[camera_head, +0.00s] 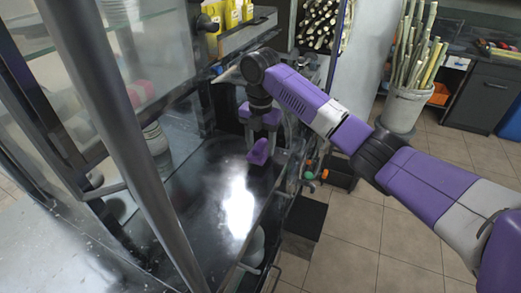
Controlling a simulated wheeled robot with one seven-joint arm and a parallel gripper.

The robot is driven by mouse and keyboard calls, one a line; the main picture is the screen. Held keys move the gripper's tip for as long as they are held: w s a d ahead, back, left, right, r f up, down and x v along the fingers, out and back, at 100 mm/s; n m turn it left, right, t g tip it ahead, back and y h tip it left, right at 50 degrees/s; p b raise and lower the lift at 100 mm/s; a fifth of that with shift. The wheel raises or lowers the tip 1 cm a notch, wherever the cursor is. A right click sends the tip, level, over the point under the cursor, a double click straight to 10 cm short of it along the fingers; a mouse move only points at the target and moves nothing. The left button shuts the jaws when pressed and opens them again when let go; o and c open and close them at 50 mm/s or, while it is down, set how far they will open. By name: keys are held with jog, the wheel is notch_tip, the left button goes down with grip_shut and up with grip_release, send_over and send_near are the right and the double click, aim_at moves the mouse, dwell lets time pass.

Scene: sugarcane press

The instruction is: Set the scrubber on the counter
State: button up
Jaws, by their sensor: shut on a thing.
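My gripper (262,143) points down over the dark, shiny counter (190,215), near its right edge. Its jaws are shut on a small purple piece, the scrubber (259,153), which shows at the fingertips. The fingers hide part of the scrubber. I cannot tell whether its underside touches the counter or hangs just above it. The counter has a bright reflection in the middle.
A glass case with a metal post (120,130) stands at the left. A shelf with yellow items (232,14) is behind the counter. The counter in front of my gripper is clear.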

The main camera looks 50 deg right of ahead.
aim_at(260, 144)
jog(key=shift+f, duration=1.15)
jog(key=o, duration=1.3)
notch_tip(260, 144, up, 12)
